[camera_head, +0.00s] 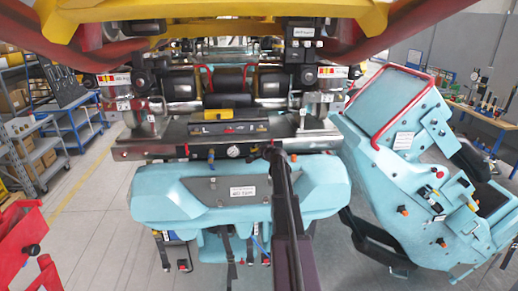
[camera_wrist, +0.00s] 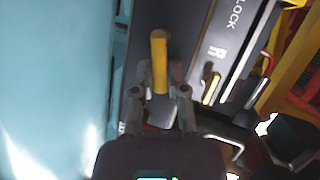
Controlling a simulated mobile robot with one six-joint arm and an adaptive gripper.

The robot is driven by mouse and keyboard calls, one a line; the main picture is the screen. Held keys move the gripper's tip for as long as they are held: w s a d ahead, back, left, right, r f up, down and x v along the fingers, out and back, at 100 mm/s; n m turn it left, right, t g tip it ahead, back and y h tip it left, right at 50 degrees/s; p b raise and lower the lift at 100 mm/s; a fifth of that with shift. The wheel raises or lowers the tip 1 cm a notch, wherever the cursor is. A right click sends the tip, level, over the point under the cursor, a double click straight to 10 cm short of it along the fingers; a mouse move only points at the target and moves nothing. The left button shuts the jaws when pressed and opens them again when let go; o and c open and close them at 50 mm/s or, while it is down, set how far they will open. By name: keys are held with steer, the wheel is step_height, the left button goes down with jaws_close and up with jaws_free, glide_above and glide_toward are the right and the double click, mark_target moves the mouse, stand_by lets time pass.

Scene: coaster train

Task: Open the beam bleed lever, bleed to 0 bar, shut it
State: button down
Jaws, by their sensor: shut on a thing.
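A yellow lever handle (camera_wrist: 160,58) stands up from a dark panel in the wrist view. My gripper (camera_wrist: 160,84) is shut on it, with one finger on each side of its lower part. In the head view my arm reaches up to the front beam (camera_head: 180,136), and its end hides the gripper and the held lever. A small round white gauge (camera_head: 233,151) sits on the beam left of my arm; its needle is too small to read. Whether the held lever is the bleed lever, and whether it is open, I cannot tell.
Another yellow handle (camera_wrist: 211,88) is close right of my gripper, beside white lettering ending in "LOCK". A teal train nose (camera_head: 160,190) lies below the beam. A teal car with a red bar (camera_head: 427,78) stands right.

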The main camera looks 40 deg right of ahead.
steer(key=shift+a+r+n+g, duration=0.1)
steer(key=shift+n+g, duration=0.2)
steer(key=shift+n, duration=0.2)
steer(key=c, duration=0.7)
jaws_free()
steer(key=shift+o, duration=0.2)
steer(key=shift+f+m, duration=0.2)
steer(key=shift+m, duration=0.1)
